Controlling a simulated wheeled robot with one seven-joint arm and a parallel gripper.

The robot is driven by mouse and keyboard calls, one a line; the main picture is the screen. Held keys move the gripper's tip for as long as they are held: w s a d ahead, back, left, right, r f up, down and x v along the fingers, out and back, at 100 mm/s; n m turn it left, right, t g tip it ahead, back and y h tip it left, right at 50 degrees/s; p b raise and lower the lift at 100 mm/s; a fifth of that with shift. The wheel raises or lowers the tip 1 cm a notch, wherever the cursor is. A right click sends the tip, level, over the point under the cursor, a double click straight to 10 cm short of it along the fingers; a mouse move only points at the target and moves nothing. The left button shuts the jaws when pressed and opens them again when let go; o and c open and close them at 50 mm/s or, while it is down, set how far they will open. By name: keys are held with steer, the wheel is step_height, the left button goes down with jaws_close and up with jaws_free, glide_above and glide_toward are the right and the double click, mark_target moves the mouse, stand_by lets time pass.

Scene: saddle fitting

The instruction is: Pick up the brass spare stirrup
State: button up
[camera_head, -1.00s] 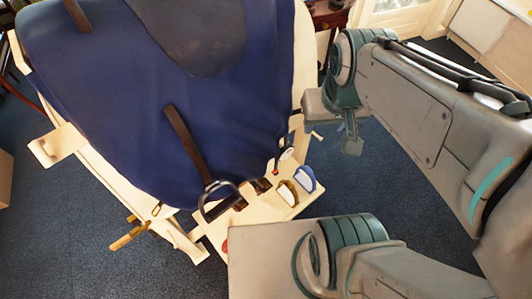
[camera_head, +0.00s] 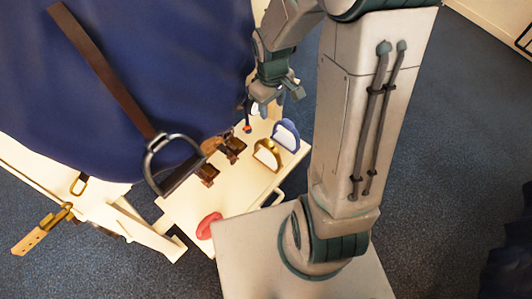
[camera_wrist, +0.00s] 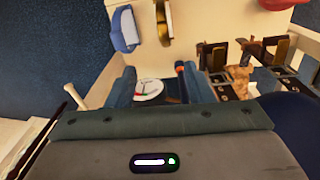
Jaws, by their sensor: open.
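The brass spare stirrup (camera_head: 267,153) stands on the cream tray shelf, left of a blue stirrup. In the wrist view the brass stirrup (camera_wrist: 165,22) is at the top, beyond my fingertips and apart from them. My gripper (camera_head: 268,102) is above the far end of the shelf, behind the stirrup in the head view. In the wrist view my gripper (camera_wrist: 160,82) has its two fingers apart, with no stirrup between them. A white round dial (camera_wrist: 148,89) shows between the fingers; I cannot tell its height below them.
The blue stirrup (camera_head: 287,135) stands close beside the brass one. Brown and brass buckled pieces (camera_head: 208,172) and a red item (camera_head: 208,226) share the shelf (camera_head: 235,205). A steel stirrup (camera_head: 172,160) hangs from the saddle strap at the shelf's left.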

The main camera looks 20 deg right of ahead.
steer(key=n+b, duration=0.1)
steer(key=b, duration=0.5)
glide_above(268, 142)
steer(key=shift+g, duration=0.3)
step_height(268, 142, down, 16)
steer(key=shift+s+d+f, duration=0.1)
steer(key=shift+f+b, duration=1.35)
steer(key=shift+f, duration=1.75)
steer(key=shift+r, duration=0.1)
jaws_close()
